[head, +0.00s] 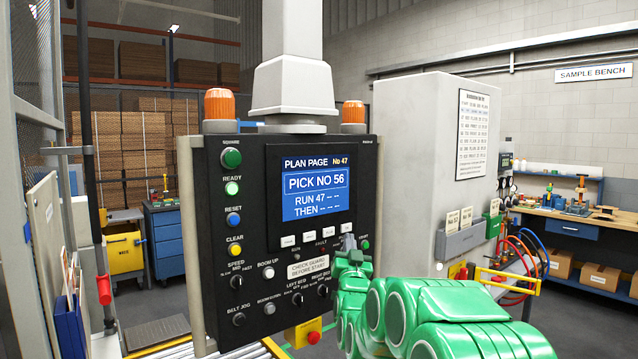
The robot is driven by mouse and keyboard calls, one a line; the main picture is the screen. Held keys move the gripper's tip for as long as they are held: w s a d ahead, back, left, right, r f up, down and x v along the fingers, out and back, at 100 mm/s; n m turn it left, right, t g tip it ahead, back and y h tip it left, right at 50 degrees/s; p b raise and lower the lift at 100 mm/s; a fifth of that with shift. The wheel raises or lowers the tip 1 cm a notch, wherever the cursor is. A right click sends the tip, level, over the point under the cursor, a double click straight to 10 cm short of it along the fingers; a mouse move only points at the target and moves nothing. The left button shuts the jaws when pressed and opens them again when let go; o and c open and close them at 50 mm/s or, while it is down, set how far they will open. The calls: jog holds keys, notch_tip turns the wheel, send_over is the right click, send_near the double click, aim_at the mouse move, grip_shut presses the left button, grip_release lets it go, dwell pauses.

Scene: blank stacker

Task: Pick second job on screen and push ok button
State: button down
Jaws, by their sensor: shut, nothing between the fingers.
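The control panel (260,325) has a lit blue screen (316,205) reading "PLAN PAGE No 47", "PICK NO 56", "RUN 47" and "THEN", with dashes after the last two. "PICK NO 56" is boxed. A row of small white buttons (308,238) sits under the screen; their labels are too small to read. My gripper (349,242) is shut and empty, its grey tip just below the rightmost white button (346,228). I cannot tell whether it touches the panel. My green arm comes in from the lower right and covers the panel's lower right corner.
A "CHECK GUARD BEFORE START" label (307,268) is under the screen. A grey cabinet (425,130) stands right, before a workbench (570,222). Mesh fencing (35,120) stands left.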

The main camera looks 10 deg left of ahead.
dwell(0.9)
jog(key=w+d, duration=0.2)
jog(key=d, duration=0.5)
jog(key=shift+w+d, duration=0.15)
jog(key=shift+d, duration=0.15)
jog(key=shift+w+a, duration=0.1)
jog(key=shift+a, duration=0.05)
send_near(351, 219)
jog(key=shift+x, duration=1.6)
jog(key=shift+d+r, duration=0.2)
jog(key=shift+d, duration=0.05)
dwell(0.9)
jog(key=shift+w+a, duration=0.15)
jog(key=shift+w, duration=0.1)
jog(key=shift+w+a, duration=0.25)
dwell(0.9)
jog(key=shift+s+d, duration=0.1)
dwell(0.4)
jog(key=shift+s+d, duration=0.45)
